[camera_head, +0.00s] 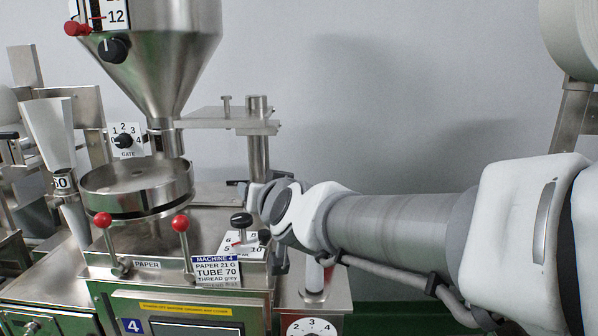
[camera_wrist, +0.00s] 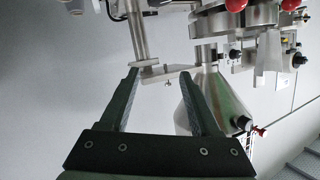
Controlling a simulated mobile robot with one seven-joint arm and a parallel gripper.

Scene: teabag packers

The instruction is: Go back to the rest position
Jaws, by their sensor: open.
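My gripper (camera_wrist: 160,76) is open and empty in the wrist view, its two dark green fingers apart with nothing between them. In the head view my arm reaches in from the right edge to machine 4 (camera_head: 202,246). Its wrist end is beside the black-knobbed lever and the numbered plate (camera_head: 231,252). The fingers are mostly hidden behind the wrist there, so I cannot tell whether they touch anything. The wrist view shows the machine upside down, with the steel hopper (camera_wrist: 214,97) beyond the right finger.
The steel hopper (camera_head: 157,62) stands above a round pan (camera_head: 137,187). Two red-knobbed levers (camera_head: 103,220) (camera_head: 181,223) stand in front of the pan. A steel post with a flat arm (camera_head: 225,119) rises behind my wrist. A white roll (camera_head: 570,38) is at upper right. The wall area above my arm is clear.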

